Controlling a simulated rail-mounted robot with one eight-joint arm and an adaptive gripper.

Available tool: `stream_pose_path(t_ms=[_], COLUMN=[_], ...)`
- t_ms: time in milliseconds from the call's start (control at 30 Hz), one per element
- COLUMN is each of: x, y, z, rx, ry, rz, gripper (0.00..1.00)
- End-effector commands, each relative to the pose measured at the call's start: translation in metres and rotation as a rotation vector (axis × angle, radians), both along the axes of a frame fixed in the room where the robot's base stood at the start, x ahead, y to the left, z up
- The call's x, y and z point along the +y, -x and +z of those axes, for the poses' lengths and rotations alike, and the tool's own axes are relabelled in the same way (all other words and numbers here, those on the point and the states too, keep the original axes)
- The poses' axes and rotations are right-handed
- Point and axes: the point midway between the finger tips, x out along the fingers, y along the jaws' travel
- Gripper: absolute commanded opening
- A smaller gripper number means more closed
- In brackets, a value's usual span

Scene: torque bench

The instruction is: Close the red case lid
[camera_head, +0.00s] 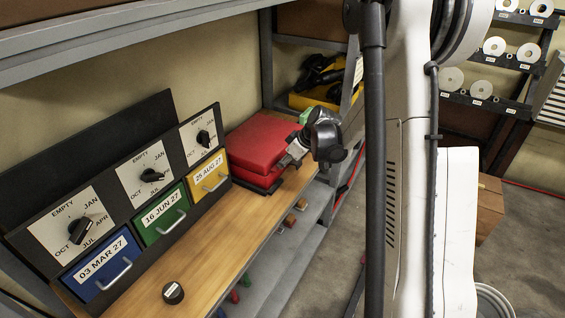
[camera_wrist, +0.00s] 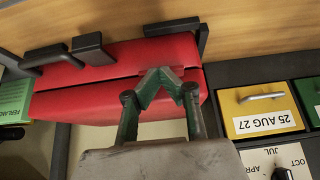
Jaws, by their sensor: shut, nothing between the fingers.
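The red case (camera_head: 262,142) lies on the wooden bench, right of the yellow drawer. Its lid is a flat slab above the lower half, with a dark gap along the near side; I cannot tell if it is fully shut. My gripper (camera_head: 293,152) is at the case's right side in the head view, close to the lid. In the wrist view the case (camera_wrist: 75,103) shows as two red parts with a seam and black latches (camera_wrist: 92,48). My gripper's green fingertips (camera_wrist: 160,76) meet in front of it, with nothing held; contact is unclear.
A drawer unit with blue (camera_head: 102,268), green and yellow (camera_head: 209,177) drawers and dials stands left of the case. A black knob (camera_head: 173,293) lies on the bench's near part. A yellow bin (camera_head: 300,101) with black items is behind. The bench (camera_head: 232,232) between is clear.

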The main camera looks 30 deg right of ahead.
Motion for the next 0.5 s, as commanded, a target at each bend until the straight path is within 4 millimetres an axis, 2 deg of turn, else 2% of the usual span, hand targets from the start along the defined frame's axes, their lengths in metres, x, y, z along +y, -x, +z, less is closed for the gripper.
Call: stream_pose_path(t_ms=[33,300,500], x=[0.0,0.0,0.001], y=[0.0,0.0,0.0], z=[-0.006,0.0,0.023], rx=[0.0,0.0,0.0], ry=[0.0,0.0,0.0], rz=[0.0,0.0,0.002], gripper=[0.0,0.0,0.0])
